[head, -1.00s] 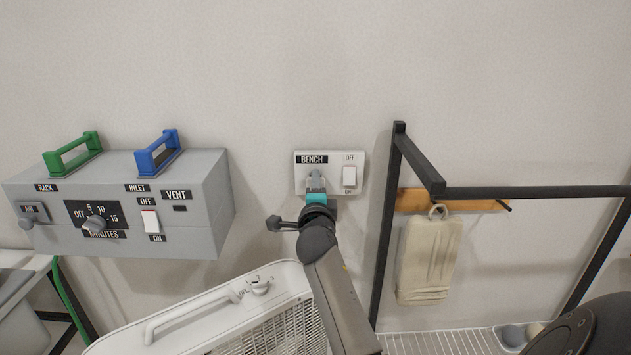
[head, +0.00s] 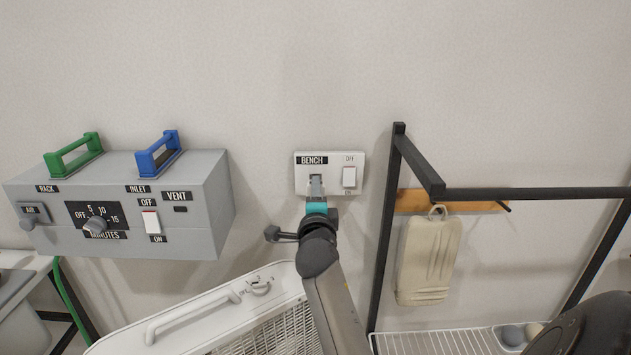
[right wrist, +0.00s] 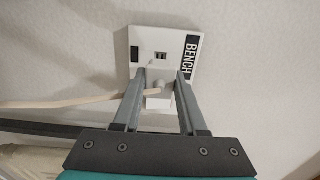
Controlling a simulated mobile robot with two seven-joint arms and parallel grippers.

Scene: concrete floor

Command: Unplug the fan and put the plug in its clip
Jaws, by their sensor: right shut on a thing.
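The white wall outlet labelled BENCH (head: 327,160) has a socket and a white rocker switch (head: 349,177). My right gripper (head: 316,184) is in front of the socket. In the right wrist view its two grey fingers (right wrist: 165,84) are shut on a pale plug (right wrist: 155,98), whose cord (right wrist: 80,103) runs off to the left. Bare socket slots (right wrist: 160,55) show above the plug, which looks clear of the socket. The white fan (head: 190,322) stands below at the lower left. I cannot make out the clip. My left gripper is not in view.
A grey control box (head: 200,210) with green and blue handles is on the left. A black frame (head: 384,230) stands right of the outlet, with a beige item (head: 428,260) hanging behind it and a wire rack (head: 440,343) below. The wall above is clear.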

